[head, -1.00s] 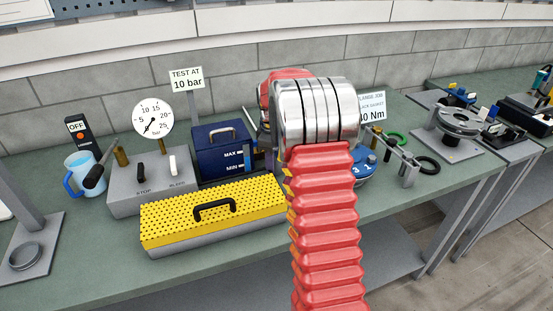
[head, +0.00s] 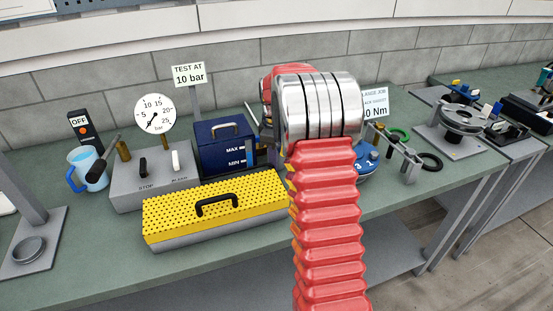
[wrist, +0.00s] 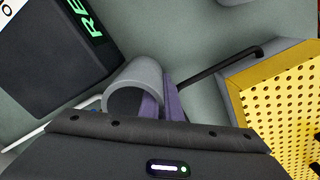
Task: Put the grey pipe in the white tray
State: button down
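In the wrist view the grey pipe (wrist: 148,73) is a short, wide tube with its open end towards me. The two purple fingers of my gripper (wrist: 162,92) are close together at its right side. One lies across the bore and one outside, with the pipe wall between them, so my gripper looks shut on that wall. In the head view my arm hides the gripper and the pipe. I cannot make out the white tray for certain; a thin white edge (wrist: 38,134) shows at the left in the wrist view.
A yellow perforated cover (head: 250,195) with a black handle lies at the front of the bench; it stands close on the right in the wrist view (wrist: 285,105). Behind it are a blue box (head: 222,150), a grey gauge box (head: 135,196) and a blue mug (head: 88,165).

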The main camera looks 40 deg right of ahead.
notch_tip(320, 180, up, 10)
jog(key=shift+f, duration=0.1)
dwell(0.4)
dwell(0.5)
